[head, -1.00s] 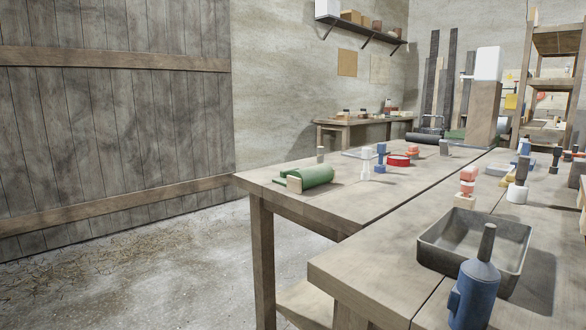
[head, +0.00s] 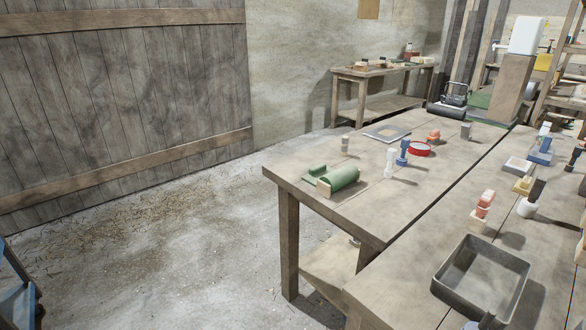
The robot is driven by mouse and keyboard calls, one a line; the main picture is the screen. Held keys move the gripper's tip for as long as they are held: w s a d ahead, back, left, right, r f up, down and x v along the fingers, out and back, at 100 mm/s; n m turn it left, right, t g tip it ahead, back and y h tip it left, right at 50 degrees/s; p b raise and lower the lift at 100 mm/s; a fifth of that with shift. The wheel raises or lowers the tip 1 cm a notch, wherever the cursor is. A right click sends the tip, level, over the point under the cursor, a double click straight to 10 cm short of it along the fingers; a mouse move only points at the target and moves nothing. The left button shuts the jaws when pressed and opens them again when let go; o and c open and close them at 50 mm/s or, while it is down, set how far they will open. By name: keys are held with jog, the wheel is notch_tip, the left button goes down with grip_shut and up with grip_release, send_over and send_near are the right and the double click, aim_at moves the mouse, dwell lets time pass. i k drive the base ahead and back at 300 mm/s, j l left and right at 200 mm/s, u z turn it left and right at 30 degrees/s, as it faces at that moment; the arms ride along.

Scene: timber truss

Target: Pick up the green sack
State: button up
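No thing in the head view shows plainly as a green sack. A green rounded, roll-like object (head: 343,177) lies on its side near the left corner of the wooden table (head: 376,205). It has a pale, flat end piece at its front, and a smaller green piece (head: 315,171) is beside it. I cannot tell whether this is the sack. A flat green patch (head: 497,107) lies at the table's far end, by a wooden post. My gripper is not in view.
A white peg (head: 389,163), a blue piece (head: 403,153) and a red ring (head: 419,149) stand right of the green object. A dark tray (head: 440,290) is at the near right. The straw-strewn floor (head: 170,250) left of the table is open. A blue object (head: 14,285) is cut off at lower left.

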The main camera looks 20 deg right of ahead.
aim_at(315, 172)
jog(key=i+j+u, duration=0.3)
jog(key=i, duration=0.25)
jog(key=i+u, duration=0.25)
jog(key=i, duration=0.3)
